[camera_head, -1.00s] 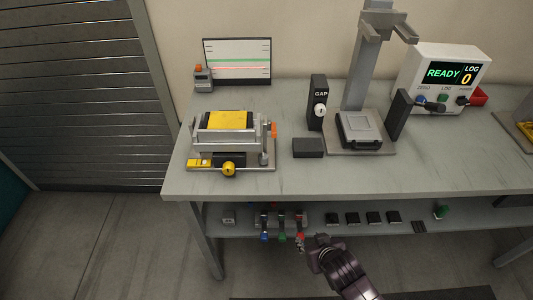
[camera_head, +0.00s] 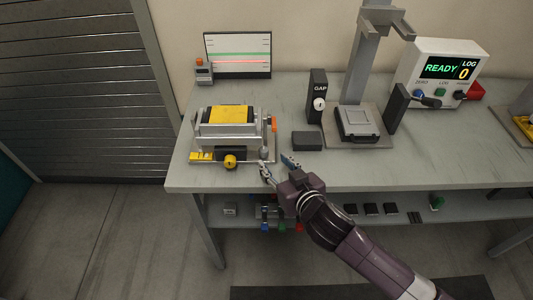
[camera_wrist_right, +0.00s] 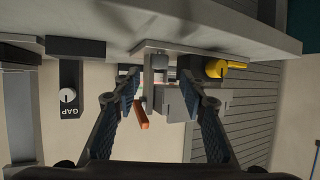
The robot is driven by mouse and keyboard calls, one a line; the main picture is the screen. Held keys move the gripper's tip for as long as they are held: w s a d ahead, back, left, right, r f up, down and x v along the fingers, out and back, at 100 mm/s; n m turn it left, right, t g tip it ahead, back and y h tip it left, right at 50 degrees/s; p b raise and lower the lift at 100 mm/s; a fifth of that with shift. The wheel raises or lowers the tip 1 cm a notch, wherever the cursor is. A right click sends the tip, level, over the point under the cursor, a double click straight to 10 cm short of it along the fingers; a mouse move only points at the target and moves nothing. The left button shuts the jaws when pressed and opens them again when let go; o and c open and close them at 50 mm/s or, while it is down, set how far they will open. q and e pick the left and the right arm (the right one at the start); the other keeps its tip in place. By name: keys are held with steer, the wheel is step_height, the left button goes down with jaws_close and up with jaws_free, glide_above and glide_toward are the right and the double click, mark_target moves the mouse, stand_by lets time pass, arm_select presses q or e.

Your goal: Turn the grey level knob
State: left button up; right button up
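The grey level knob (camera_head: 265,153) is a small upright grey post at the front right corner of the clamp fixture (camera_head: 225,128) with the yellow top. My right gripper (camera_head: 277,165) is open and empty at the table's front edge, its fingertips just in front of and to the right of the knob. In the right wrist view the knob (camera_wrist_right: 159,62) shows between the two open fingers, beyond their tips and apart from them. My left gripper is not in view.
A yellow knob (camera_head: 230,161) sits on the fixture's front, and an orange handle (camera_head: 274,125) on its right side. A dark block (camera_head: 307,141) and the black GAP unit (camera_head: 317,95) stand to the right. A screen (camera_head: 237,55) stands behind.

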mark_target(266, 153)
steer(key=shift+p+x, duration=0.4)
steer(key=shift+x, duration=3.1)
steer(key=shift+s, duration=0.1)
jaws_close()
steer(key=shift+d+n+g+y+p, duration=0.25)
steer(key=shift+n+g+y+p, duration=0.2)
steer(key=shift+n+p, duration=0.35)
steer(key=shift+n+g+y+p, duration=0.35)
steer(key=shift+n+y+p, duration=0.2)
steer(key=shift+y, duration=0.1)
steer(key=shift+a+n+g+y+p, duration=0.1)
steer(key=shift+n+g+y+p, duration=0.2)
steer(key=shift+n+g+y, duration=0.35)
steer(key=shift+n+y, duration=0.4)
steer(key=shift+y, duration=0.05)
steer(key=shift+g, duration=0.25)
